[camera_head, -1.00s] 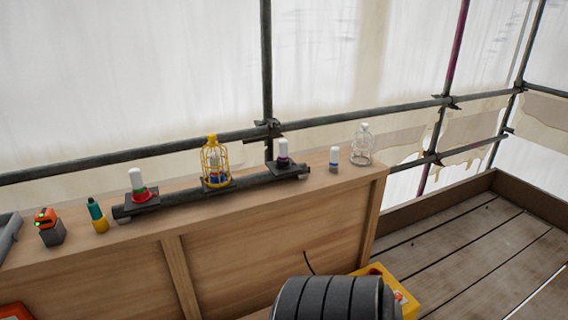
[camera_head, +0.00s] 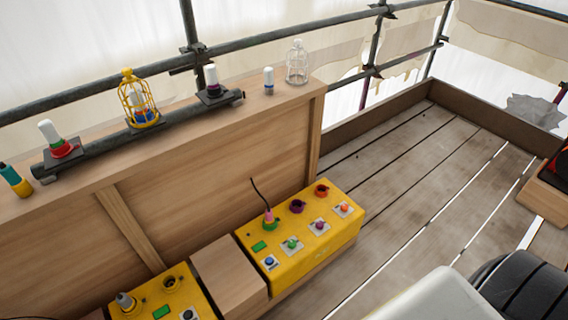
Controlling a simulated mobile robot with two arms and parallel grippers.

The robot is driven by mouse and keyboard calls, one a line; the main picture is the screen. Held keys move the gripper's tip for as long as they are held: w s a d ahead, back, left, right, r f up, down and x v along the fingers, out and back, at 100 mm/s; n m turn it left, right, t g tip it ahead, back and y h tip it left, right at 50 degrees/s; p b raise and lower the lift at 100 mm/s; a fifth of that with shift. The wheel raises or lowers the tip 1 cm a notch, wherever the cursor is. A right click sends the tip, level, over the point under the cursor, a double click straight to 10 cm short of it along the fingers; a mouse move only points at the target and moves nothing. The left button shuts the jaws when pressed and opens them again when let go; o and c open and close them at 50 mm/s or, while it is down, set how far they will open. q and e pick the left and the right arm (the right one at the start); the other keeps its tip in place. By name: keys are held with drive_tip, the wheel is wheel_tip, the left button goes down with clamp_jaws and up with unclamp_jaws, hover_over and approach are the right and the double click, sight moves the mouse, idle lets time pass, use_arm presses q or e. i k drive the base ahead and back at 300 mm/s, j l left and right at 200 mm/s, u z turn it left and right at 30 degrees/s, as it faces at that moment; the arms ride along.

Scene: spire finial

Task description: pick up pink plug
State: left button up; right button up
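The pink plug (camera_head: 268,215) stands upright at a green-ringed socket on the top of a yellow box (camera_head: 305,252). A thin black cable rises from its top. The box sits low, in front of the wooden bench. Beside the plug on the box are a purple-ringed socket (camera_head: 297,206) and an orange-red-ringed socket (camera_head: 322,190), both without a plug. Neither of my grippers is in view. A white and black part of my own body fills the lower right.
A wooden block (camera_head: 228,272) lies between this box and a second yellow box (camera_head: 160,297) with a grey plug (camera_head: 125,301).

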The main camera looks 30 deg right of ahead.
sight(269, 219)
drive_tip(key=z, duration=0.75)
